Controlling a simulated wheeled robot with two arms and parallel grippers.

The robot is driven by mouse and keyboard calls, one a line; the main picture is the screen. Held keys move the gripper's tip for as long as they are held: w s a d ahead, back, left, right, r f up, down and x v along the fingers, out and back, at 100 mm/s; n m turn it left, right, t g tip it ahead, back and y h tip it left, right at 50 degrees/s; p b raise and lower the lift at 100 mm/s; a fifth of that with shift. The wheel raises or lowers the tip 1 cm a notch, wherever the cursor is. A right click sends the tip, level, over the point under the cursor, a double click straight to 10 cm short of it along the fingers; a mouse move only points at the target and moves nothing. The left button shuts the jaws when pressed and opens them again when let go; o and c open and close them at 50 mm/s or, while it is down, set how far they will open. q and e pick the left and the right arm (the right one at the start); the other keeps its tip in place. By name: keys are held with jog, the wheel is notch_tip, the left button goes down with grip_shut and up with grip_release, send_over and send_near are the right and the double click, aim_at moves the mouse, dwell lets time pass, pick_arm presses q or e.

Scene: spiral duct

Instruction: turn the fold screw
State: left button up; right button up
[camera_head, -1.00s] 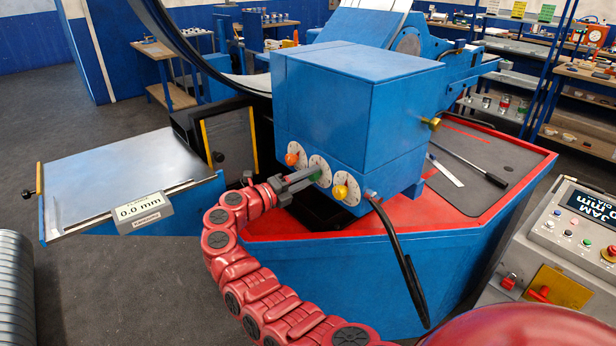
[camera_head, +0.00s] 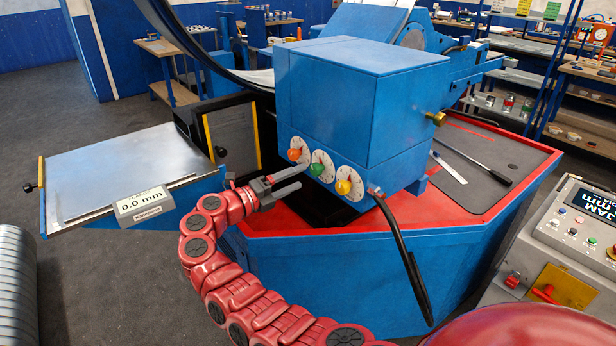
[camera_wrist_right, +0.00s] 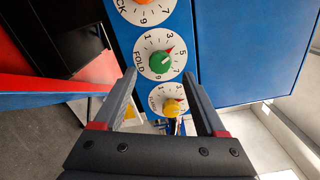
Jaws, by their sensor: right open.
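The fold screw is a green knob (camera_head: 317,169) on a white numbered dial, on the front of the blue machine head. In the right wrist view the green knob (camera_wrist_right: 160,62) sits above the word-side of its dial, marked FOLD, with its red pointer between 3 and 5. My right gripper (camera_head: 303,177) is open and empty, just to the left of the dials and apart from the green knob. In the right wrist view its fingertips (camera_wrist_right: 160,76) lie either side of the knob's line. My left gripper is not in view.
An orange knob (camera_head: 294,154) and a yellow knob (camera_head: 343,187) flank the green one closely. A plate table with a 0.0 mm display (camera_head: 143,203) stands left. A control panel (camera_head: 575,225) stands right.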

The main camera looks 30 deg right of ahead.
jog(key=s+a+b, duration=0.1)
jog(key=a+b, duration=0.1)
jog(key=a, duration=1)
